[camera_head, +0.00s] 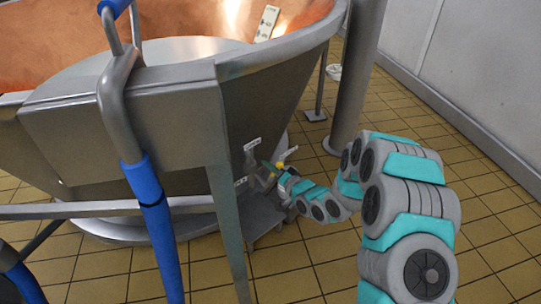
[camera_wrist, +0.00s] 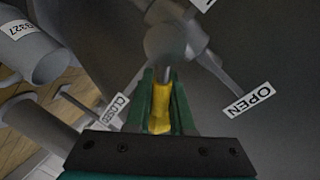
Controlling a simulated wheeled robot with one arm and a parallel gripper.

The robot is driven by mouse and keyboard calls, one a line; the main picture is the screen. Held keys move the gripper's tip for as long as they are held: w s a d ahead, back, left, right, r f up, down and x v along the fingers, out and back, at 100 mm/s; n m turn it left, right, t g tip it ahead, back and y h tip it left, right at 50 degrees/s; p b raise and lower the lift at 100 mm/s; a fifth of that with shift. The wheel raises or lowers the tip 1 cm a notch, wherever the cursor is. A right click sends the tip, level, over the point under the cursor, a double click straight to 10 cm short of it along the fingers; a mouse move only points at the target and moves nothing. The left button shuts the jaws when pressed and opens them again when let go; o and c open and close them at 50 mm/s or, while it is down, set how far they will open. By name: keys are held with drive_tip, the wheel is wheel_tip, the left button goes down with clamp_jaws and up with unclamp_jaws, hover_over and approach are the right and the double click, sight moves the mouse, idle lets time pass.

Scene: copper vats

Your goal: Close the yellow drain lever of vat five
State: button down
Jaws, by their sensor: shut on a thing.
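The vat (camera_head: 270,105) is a large grey metal vessel with a copper-coloured inside, in the head view. The yellow drain lever (camera_wrist: 161,108) shows in the wrist view, held between the green fingers of my gripper (camera_wrist: 160,100). Its metal stem runs up to a round grey valve hub (camera_wrist: 166,42). The lever lies between an OPEN label (camera_wrist: 249,100) on the right and a CLOSED label (camera_wrist: 115,110) on the left. I see no vat number five.
A grey pipe end (camera_wrist: 38,50) with a tag reading B327 (camera_wrist: 17,29) is at the left of the wrist view. A blue-gripped handrail (camera_head: 155,215) and a metal post (camera_head: 355,80) stand around the vat. Tiled floor (camera_head: 490,215) is clear at right.

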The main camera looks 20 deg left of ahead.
drive_tip(key=shift+w+d+f+m+g+y+p, duration=0.1)
drive_tip(key=shift+f+m+g+p, duration=0.15)
drive_tip(key=shift+f+m+p, duration=0.5)
drive_tip(key=shift+w+d+f+m+g+y+p, duration=0.1)
drive_tip(key=shift+f+m+g+p, duration=0.15)
drive_tip(key=shift+m, duration=0.85)
drive_tip(key=shift+w+f+m+g+y+p, duration=0.1)
drive_tip(key=shift+f+m+g+p, duration=0.3)
drive_tip(key=shift+m, duration=0.55)
drive_tip(key=shift+f, duration=0.2)
drive_tip(key=c, duration=0.8)
unclamp_jaws()
drive_tip(key=shift+b+v, duration=0.3)
drive_tip(key=shift+v, duration=3.6)
